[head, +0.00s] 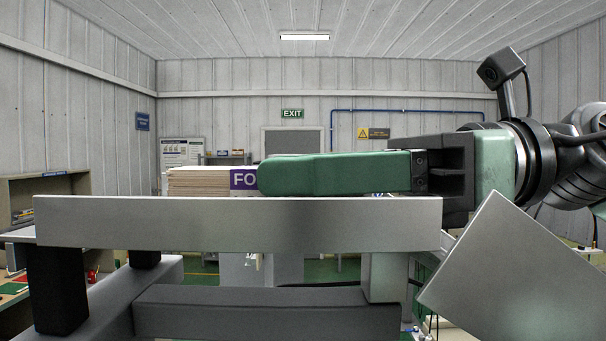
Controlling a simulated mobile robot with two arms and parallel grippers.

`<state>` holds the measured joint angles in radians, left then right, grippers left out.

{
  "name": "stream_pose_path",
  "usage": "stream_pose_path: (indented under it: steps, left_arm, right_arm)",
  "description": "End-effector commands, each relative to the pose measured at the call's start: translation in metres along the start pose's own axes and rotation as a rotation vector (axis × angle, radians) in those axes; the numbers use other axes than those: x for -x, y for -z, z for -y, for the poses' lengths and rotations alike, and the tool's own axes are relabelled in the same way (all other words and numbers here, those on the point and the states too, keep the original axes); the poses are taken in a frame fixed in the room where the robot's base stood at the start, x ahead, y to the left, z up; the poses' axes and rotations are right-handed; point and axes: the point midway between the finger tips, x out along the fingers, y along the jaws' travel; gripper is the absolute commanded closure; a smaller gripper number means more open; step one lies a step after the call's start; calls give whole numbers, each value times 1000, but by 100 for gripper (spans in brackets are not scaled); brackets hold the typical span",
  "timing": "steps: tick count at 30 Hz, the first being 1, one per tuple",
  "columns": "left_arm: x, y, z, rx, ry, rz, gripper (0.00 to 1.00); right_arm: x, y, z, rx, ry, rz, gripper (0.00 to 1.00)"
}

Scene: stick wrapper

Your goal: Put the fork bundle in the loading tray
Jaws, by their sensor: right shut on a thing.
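The fork bundle (212,181) is a stack of pale wooden pieces with a purple band lettered "FO". My right gripper (275,175) comes in from the right, with one long green finger in front of the bundle's right part, and is shut on it. The loading tray (235,223) shows as a long, light grey metal wall across the foreground. The bundle shows just above and behind this wall, which hides its lower edge. I cannot tell whether the bundle touches the tray floor. My left gripper is not in view.
A tilted grey metal plate (515,265) stands at the lower right, below my right wrist. Dark frame bars (250,312) run under the tray. A shelf unit (45,190) stands at the far left. The space above the tray's left part is clear.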

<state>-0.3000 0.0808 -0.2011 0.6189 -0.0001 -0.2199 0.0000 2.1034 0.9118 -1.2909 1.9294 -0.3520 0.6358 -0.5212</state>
Motion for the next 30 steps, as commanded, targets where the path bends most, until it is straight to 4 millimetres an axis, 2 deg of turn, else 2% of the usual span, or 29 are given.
stream_pose_path:
  steps: [9,10,12,25,29,30]
  left_arm:
    - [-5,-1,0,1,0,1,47]
    - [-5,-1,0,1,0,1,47]
    - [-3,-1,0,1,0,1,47]
    - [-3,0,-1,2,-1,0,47]
    - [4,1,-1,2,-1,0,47]
    - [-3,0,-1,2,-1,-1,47]
  right_arm:
    - [0,4,0,0,0,1,100]
    - [0,4,0,0,-1,0,60]
    - [0,2,0,0,0,0,41]
    - [0,2,0,0,-1,0,41]
    - [0,-5,0,1,0,0,41]
    - [4,-1,1,1,2,2,41]
